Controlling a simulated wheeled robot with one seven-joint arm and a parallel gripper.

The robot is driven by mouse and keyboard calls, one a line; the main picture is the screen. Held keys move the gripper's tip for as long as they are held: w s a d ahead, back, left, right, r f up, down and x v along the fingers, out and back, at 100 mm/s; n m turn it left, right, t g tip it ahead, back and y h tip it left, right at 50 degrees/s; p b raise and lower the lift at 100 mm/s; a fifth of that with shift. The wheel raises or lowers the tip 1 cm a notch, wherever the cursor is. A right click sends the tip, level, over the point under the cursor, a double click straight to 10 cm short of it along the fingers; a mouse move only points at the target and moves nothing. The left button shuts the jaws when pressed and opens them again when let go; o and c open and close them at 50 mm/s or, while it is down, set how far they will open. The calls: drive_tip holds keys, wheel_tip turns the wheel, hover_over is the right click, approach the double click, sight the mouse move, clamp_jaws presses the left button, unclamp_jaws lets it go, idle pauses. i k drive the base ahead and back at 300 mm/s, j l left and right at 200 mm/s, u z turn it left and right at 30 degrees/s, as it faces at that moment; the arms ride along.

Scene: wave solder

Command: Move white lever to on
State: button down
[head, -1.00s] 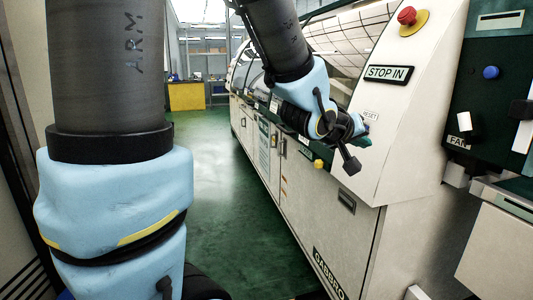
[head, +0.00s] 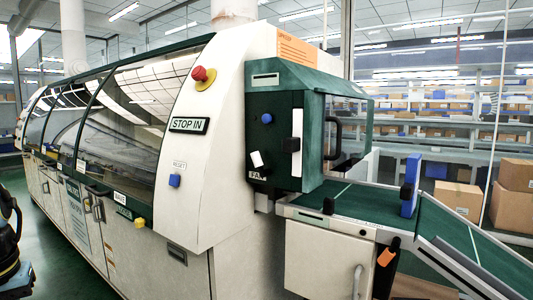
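The white lever (head: 257,159) is a small white handle on the dark green panel (head: 272,97) of the end unit, right of the cream machine housing. It sits just above the partly covered FAN label (head: 256,175) and tilts slightly, its top to the left. I cannot read an on or off mark beside it. Only a light blue and black piece of my arm shows at the lower left edge, far from the lever. My gripper is not in view, and nothing touches the lever.
A red emergency knob (head: 203,76), a STOP IN sign (head: 189,125) and a blue reset button (head: 174,181) are on the housing. A blue button (head: 267,118) is above the lever. A green conveyor (head: 370,213) juts out below right. Cardboard boxes (head: 458,200) stand behind.

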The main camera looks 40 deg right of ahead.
sight(257, 159)
drive_tip(key=z, duration=1.55)
drive_tip(key=k+j, duration=0.3)
drive_tip(key=j, duration=0.1)
